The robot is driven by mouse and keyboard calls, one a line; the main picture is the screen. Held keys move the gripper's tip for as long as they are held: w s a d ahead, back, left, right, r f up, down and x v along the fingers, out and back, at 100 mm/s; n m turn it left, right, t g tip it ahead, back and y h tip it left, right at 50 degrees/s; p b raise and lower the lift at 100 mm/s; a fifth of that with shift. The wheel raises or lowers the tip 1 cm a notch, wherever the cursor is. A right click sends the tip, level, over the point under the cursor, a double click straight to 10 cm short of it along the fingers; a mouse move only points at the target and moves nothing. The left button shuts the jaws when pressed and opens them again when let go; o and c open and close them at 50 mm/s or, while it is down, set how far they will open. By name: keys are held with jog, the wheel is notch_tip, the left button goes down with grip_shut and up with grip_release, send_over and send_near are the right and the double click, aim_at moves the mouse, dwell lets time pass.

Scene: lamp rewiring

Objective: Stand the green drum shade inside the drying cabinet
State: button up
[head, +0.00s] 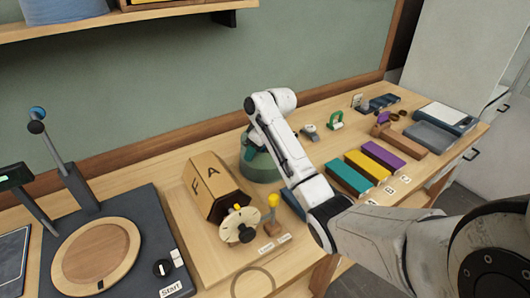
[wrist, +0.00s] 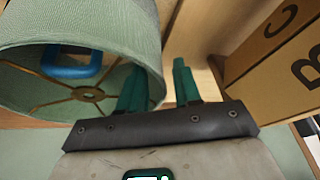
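The green drum shade (head: 262,165) stands on the workbench, partly hidden behind my arm in the head view. In the wrist view the shade (wrist: 100,25) fills the upper left, with its open end and brass spoke ring facing the camera. My gripper (wrist: 160,85) is open, its two teal fingers apart. The left finger overlaps the shade's opening and the right one is outside, with the shade's wall edge between them; contact is unclear. A pale grey cabinet (head: 460,65) with handles stands at the far right; I cannot tell whether it is the drying cabinet.
A lettered wooden box (head: 212,186) stands just left of the shade, close to my gripper. A dial (head: 240,226) is in front of it. Teal, yellow and purple boxes (head: 376,165) lie right of my arm. A turntable (head: 95,255) is at the left. A shelf (head: 120,22) hangs above.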

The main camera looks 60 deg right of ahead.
jog(key=shift+c, duration=0.4)
grip_shut()
dwell(0.9)
